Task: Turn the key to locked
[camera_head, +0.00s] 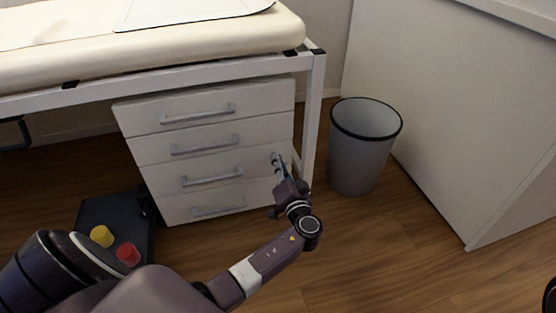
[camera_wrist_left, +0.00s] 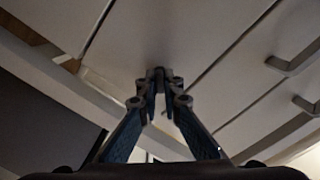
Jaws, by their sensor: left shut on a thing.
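The white drawer cabinet (camera_head: 215,150) stands under the padded bench, with several drawers. My left gripper (camera_head: 276,161) is at the right edge of its front, near the upper drawers. In the left wrist view its two fingers (camera_wrist_left: 160,76) come together at the cabinet front. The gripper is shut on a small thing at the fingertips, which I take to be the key. The key itself is hidden by the fingertips, so I cannot tell which way it is turned. My right gripper is not in view.
A grey waste bin (camera_head: 357,150) stands on the wooden floor right of the cabinet, close to the bench leg (camera_head: 312,120). A white counter (camera_head: 455,110) fills the right side. The padded bench (camera_head: 150,45) overhangs the cabinet.

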